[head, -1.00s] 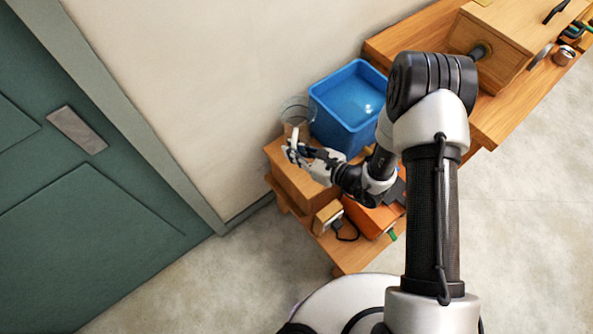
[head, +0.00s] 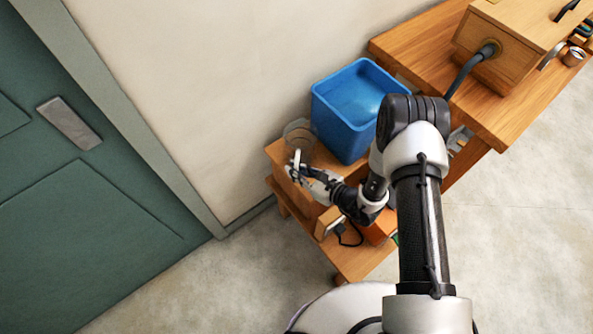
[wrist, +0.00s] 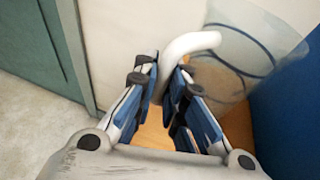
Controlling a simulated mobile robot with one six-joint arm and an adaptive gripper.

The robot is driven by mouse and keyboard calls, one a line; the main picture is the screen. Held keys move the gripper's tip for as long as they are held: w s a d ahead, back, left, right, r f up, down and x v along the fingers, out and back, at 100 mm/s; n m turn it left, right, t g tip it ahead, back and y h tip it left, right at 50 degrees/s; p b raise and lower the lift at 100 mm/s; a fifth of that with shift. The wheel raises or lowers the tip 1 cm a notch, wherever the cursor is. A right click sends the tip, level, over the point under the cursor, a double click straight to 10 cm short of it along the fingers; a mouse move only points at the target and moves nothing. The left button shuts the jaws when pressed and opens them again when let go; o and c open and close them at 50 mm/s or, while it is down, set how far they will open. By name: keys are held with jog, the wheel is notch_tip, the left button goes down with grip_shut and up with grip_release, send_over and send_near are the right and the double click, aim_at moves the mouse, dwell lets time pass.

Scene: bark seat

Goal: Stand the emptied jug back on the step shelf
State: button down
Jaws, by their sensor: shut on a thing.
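The clear jug (head: 299,138) is over the left end of the step shelf (head: 276,152), beside the blue tub. In the wrist view the jug (wrist: 235,62) looks see-through and empty, with dark rings and a white handle (wrist: 188,44). My gripper (head: 297,170) is shut on the handle; its two fingers (wrist: 168,78) lie either side of it in the wrist view. The jug looks close to the wooden top, but I cannot tell whether its base touches.
The blue tub (head: 347,133) stands just right of the jug, a wall close behind. A small box and black cable (head: 348,236) lie on the lower step. A wooden bench (head: 420,45) with a large wooden box (head: 505,40) stands at right. A green door (head: 90,200) is at left.

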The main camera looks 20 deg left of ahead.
jog(key=shift+f, duration=0.1)
jog(key=shift+f, duration=0.15)
jog(key=c, duration=1.7)
grip_release()
jog(key=shift+o, duration=0.2)
jog(key=shift+r, duration=0.2)
jog(key=shift+d+r, duration=0.2)
jog(key=shift+d, duration=0.05)
jog(key=p+v, duration=0.3)
jog(key=v, duration=0.8)
jog(key=shift+d, duration=0.25)
jog(key=shift+s, duration=0.1)
